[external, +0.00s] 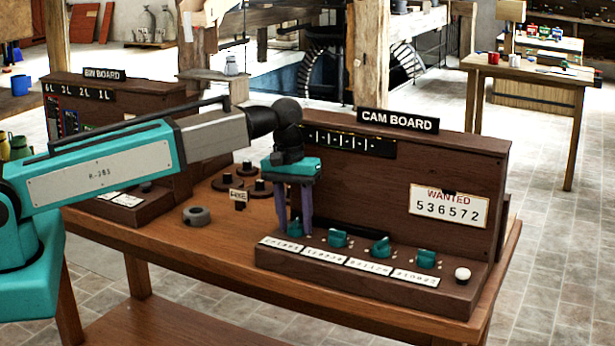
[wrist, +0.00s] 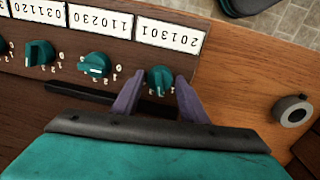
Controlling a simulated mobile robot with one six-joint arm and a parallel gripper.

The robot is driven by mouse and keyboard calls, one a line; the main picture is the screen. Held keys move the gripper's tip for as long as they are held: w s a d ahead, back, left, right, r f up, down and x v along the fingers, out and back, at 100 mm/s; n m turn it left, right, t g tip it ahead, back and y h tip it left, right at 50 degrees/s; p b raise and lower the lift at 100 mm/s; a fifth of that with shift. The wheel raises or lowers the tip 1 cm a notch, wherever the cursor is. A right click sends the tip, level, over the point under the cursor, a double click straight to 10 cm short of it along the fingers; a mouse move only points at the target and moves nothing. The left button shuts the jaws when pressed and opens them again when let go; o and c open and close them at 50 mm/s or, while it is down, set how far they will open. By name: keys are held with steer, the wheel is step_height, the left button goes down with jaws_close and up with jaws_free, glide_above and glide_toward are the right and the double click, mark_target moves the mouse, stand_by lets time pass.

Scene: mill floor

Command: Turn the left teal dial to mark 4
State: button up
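The left teal dial (external: 295,228) is at the left end of the row on the CAM BOARD's sloping front. In the wrist view it is the rightmost dial (wrist: 160,78), beside the label 201301 (wrist: 170,35). My gripper (external: 293,222) points down over this dial. In the wrist view the purple fingers of my gripper (wrist: 158,92) stand on either side of the dial, with gaps between them and it. The gripper is open and holds nothing. The dial's small marks are partly hidden, and its setting is not readable.
More teal dials (external: 338,238) stand in the row to the right, the neighbour (wrist: 95,65) close by. A white button (external: 462,274) ends the row. The upright CAM BOARD panel (external: 395,185) rises behind. A grey ring (external: 197,216) lies on the table to the left.

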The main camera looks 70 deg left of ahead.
mark_target(291, 226)
steer(key=shift+n+b, duration=0.6)
steer(key=shift+n, duration=2.5)
step_height(291, 226, up, 13)
steer(key=b, duration=0.3)
steer(key=w+d+m+t+h+b, duration=0.2)
steer(key=w+d, duration=0.4)
steer(key=d, duration=0.7)
steer(key=w+d+f+m+t+h+b, duration=0.1)
steer(key=w+d+t+b, duration=0.4)
steer(key=d, duration=0.8)
steer(key=shift+w+f+m+h+b, duration=0.3)
steer(key=shift+w+m+h+b, duration=0.2)
steer(key=shift+w+m+b, duration=0.5)
steer(key=shift+s, duration=0.1)
